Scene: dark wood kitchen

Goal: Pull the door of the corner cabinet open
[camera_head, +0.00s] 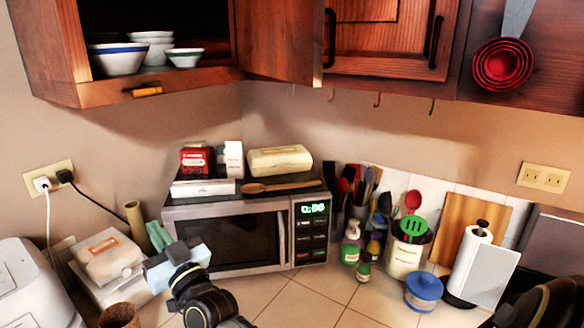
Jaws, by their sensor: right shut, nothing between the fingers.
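The corner cabinet (95,95) hangs at the upper left, and its front stands open with the inside showing. A wooden door panel (280,40) stands swung out at the right of the opening. My right gripper (159,235) is low in front of the microwave's left side, its teal fingers together and empty. It is well below the cabinet and apart from the door. My left gripper is not in view.
Bowls (118,59) stand inside the cabinet. Closed doors with dark handles (435,42) are to the right. Below are a microwave (235,240) with boxes on top, a utensil crock (405,257), and a paper towel roll (470,262). The tiled counter's front middle is clear.

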